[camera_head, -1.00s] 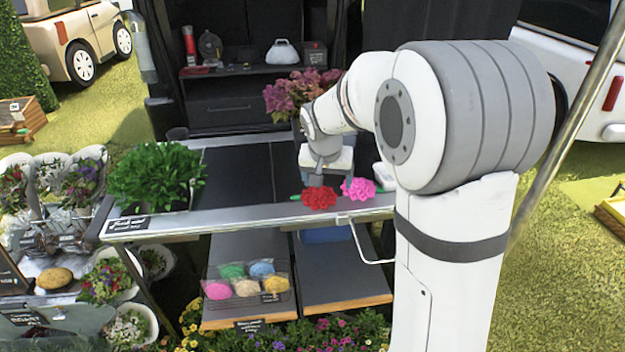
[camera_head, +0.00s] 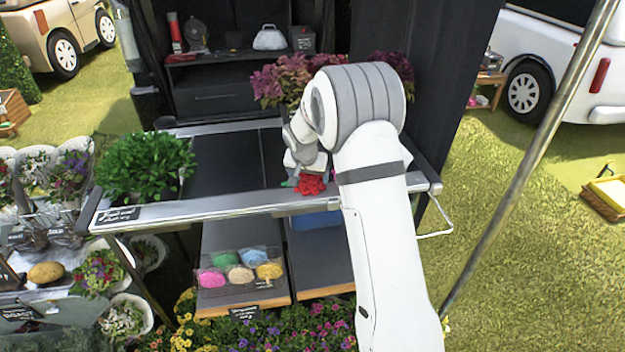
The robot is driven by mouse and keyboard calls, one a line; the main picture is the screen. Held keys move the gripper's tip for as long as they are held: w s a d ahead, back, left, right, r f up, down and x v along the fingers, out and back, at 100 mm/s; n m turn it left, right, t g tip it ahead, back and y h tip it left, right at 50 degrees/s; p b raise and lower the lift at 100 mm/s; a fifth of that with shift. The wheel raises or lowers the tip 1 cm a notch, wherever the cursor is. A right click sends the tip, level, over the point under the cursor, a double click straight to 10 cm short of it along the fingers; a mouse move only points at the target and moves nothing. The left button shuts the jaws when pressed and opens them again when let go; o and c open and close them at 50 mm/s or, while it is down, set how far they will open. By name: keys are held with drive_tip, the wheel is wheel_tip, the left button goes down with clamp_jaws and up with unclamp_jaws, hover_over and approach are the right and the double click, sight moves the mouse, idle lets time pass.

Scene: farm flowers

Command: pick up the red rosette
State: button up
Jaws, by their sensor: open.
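The red rosette (camera_head: 310,185) lies near the front edge of the dark-topped table (camera_head: 222,168), just left of my arm. My gripper (camera_head: 306,174) is over the rosette, pointing down at its back side. The gripper is small in view and its fingertips are hard to make out, but it is open. I cannot tell whether it touches the rosette. A small green piece (camera_head: 289,183) lies at the rosette's left.
A leafy green plant (camera_head: 146,167) stands on the table's left end. Purple-pink flowers (camera_head: 283,80) rise behind my arm. Bagged coloured items (camera_head: 240,267) sit on a lower shelf. A slanted metal pole (camera_head: 530,150) stands at right. The table's middle is clear.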

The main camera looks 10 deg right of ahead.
drive_tip(key=shift+w+f, duration=0.1)
drive_tip(key=shift+f, duration=0.05)
drive_tip(key=shift+c, duration=0.5)
drive_tip(key=c, duration=1)
drive_tip(key=shift+o, duration=0.2)
